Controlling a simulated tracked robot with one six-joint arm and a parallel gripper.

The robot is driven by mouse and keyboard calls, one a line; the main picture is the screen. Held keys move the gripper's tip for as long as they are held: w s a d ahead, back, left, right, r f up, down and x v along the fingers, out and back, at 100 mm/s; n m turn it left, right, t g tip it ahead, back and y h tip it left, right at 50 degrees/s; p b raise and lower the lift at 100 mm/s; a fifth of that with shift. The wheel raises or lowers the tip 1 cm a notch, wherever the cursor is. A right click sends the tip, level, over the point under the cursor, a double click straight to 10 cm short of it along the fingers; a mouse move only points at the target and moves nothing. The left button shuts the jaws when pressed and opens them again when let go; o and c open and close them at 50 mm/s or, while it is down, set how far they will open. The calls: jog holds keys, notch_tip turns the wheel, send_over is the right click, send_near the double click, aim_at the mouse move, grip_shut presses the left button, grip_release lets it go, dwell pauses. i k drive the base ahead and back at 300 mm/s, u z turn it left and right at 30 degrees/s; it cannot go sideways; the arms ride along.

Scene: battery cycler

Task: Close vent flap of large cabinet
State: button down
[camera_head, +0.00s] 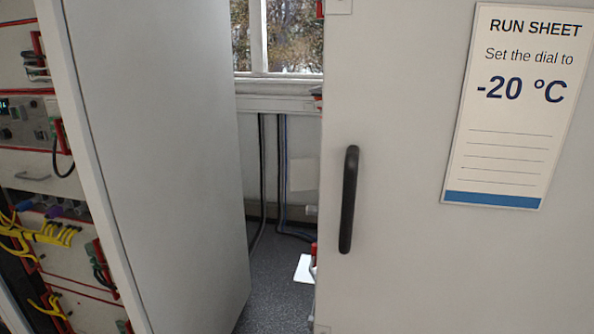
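A large pale grey cabinet (400,240) fills the right side, its front door facing me with a black vertical handle (349,200). A small bright white plate (303,268) sticks out at its lower left edge, beside a small red part (314,252). It may be the vent flap, but I cannot tell for certain. The cabinet's left side is mostly hidden from this angle. My gripper is not in view.
A tall grey panel (160,150) of an equipment rack (40,180) with yellow cables (45,235) stands at the left. A narrow gap with bare dark floor (272,290) lies between rack and cabinet. Cables hang on the back wall below a window (290,35).

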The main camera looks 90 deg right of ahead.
aim_at(304, 173)
jog(key=u, duration=0.05)
jog(key=k, duration=0.55)
jog(key=z, duration=0.65)
jog(key=i, duration=1)
jog(key=z, duration=0.1)
